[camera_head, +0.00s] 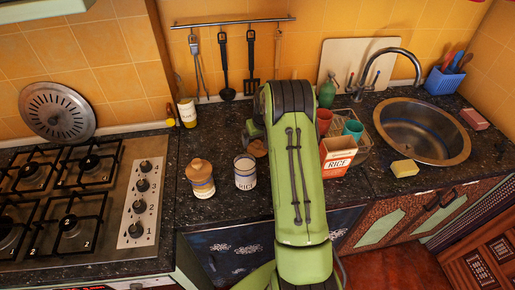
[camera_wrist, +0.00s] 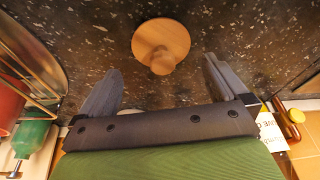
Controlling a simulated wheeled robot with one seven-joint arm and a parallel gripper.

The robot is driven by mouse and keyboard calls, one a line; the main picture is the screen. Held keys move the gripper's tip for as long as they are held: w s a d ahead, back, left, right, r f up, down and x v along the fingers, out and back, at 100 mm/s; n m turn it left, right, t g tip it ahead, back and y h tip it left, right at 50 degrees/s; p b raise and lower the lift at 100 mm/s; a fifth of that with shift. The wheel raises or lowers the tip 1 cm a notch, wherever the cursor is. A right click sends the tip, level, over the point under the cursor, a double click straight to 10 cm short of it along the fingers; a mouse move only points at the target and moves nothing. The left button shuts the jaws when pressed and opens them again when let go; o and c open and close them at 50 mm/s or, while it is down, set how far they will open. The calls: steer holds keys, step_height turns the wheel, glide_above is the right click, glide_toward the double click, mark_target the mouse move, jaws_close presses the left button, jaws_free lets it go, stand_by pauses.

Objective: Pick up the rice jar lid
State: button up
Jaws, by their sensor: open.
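In the wrist view the lid (camera_wrist: 161,42) lies at the top centre, knob toward the camera. My gripper (camera_wrist: 162,68) is open, with one dark finger to each side below the lid. Nothing shows held between the fingers. The jar is white, labelled RICE and uncovered. In the head view my arm hides most of the gripper.
A lidded jar (camera_head: 200,180) stands left of the rice jar. A red and white rice box (camera_head: 338,155) and cups (camera_head: 352,130) stand right of my arm. The stove (camera_head: 70,200) is at left and the sink (camera_head: 422,130) at right. The counter's front is mostly clear.

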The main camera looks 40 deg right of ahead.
mark_target(258, 143)
steer(key=x, duration=0.4)
steer(key=shift+a+f, duration=0.15)
steer(key=shift+f, duration=0.1)
steer(key=shift+r, duration=0.1)
steer(key=shift+c, duration=0.8)
steer(key=c, duration=0.7)
